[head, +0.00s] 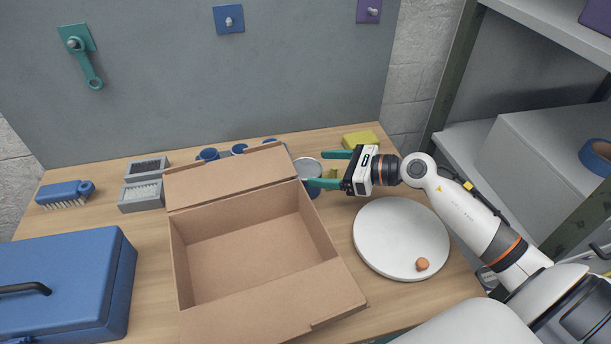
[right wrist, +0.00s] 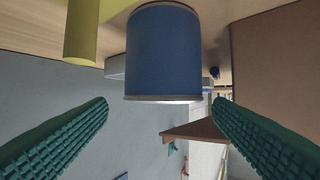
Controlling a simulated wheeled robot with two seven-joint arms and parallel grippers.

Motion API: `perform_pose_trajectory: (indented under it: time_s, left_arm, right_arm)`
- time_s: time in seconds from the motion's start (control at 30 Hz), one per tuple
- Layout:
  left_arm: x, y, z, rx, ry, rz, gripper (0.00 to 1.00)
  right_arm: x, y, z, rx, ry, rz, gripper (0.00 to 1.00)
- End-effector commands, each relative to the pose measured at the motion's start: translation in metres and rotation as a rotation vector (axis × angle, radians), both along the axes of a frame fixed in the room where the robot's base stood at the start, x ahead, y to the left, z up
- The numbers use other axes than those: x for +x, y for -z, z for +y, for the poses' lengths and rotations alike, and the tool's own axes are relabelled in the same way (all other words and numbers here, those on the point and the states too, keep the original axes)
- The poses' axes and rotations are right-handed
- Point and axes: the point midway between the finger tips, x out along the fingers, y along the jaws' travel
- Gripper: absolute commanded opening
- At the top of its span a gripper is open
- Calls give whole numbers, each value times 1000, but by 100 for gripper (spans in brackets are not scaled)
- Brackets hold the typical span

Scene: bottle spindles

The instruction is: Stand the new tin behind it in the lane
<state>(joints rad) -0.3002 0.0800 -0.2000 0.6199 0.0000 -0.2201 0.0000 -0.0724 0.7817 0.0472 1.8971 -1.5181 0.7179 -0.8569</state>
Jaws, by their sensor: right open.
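A blue tin (head: 313,190) with a grey top (head: 307,166) stands upright on the table, just right of the cardboard box's back corner. It also shows large in the right wrist view (right wrist: 163,50), which is upside down. My right gripper (head: 318,168) is open, its green fingers pointing left towards the tin. In the right wrist view, the tin lies ahead between the spread fingers (right wrist: 162,104), not gripped. Several blue round things (head: 207,154) stand along a grey piece (head: 224,154) behind the box flap, which partly hides them. My left gripper is not in view.
The open cardboard box (head: 245,240) fills the middle front. A white round disc (head: 400,255) with a small orange-brown piece (head: 422,264) lies at right. A yellow post (right wrist: 82,30) stands beside the tin; a yellow block (head: 360,139) is behind. A blue toolbox (head: 65,280) sits at left.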

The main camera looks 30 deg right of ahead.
Motion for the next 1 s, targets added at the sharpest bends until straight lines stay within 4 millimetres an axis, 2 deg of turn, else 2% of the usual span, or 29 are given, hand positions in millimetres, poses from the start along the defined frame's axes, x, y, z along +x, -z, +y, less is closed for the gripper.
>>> perform_pose_trajectory:
  time_s: [0.27,0.4,0.53,0.83,0.87,1.0]
  left_arm:
    - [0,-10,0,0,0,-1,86]
    - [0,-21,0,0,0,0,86]
    - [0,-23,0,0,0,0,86]
    - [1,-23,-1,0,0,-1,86]
    - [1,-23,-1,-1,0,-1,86]
    - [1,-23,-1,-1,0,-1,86]
  right_arm:
    - [17,6,17,6,1,1,75]
    - [31,11,33,9,1,2,75]
    - [43,18,43,7,2,1,75]
    - [47,22,46,3,1,1,75]
    - [47,22,46,3,1,1,73]
    - [46,22,46,4,1,2,51]
